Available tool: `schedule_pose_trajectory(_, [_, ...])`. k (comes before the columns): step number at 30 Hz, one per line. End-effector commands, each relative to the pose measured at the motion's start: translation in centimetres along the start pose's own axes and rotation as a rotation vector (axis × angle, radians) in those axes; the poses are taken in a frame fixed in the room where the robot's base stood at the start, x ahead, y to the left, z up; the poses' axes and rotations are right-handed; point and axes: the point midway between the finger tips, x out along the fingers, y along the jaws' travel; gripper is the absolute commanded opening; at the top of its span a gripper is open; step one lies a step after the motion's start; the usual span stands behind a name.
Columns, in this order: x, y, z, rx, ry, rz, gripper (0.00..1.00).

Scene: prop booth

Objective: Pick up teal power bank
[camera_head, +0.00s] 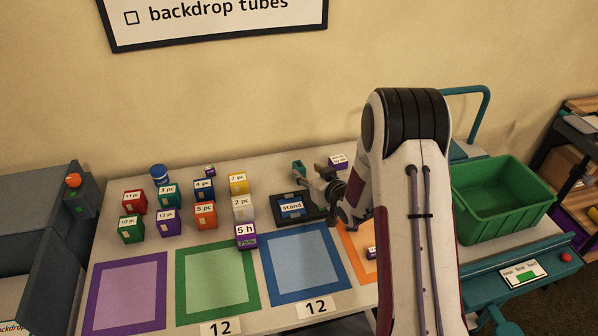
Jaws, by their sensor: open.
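A small teal object (298,168) stands near the back of the table, just left of my gripper; its label is too small to read, and it may be the teal power bank. A teal box marked "3 pc" (168,195) stands at the left among other boxes. My gripper (324,191) is open, beside the black stand (290,208) and right of the small teal object, apart from it as far as I can tell. My arm hides part of the table on the right.
Several numbered boxes (205,215) stand at the left, with a purple "5 h" block (245,236) in front. Purple, green (182,289), blue (342,271) and orange mats line the front. A green crate (505,213) stands at the right. A small white-topped box (338,160) is behind my gripper.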

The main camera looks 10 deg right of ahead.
Motion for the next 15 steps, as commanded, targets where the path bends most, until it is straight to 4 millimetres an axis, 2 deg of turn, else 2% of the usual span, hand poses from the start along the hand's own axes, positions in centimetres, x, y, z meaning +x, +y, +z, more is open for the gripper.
schedule_pose_trajectory(9, [1.9,0.0,0.1,0.0,-0.001,0.0,0.4])
schedule_pose_trajectory(15, [2.5,0.0,0.1,0.001,-0.001,0.0,0.4])
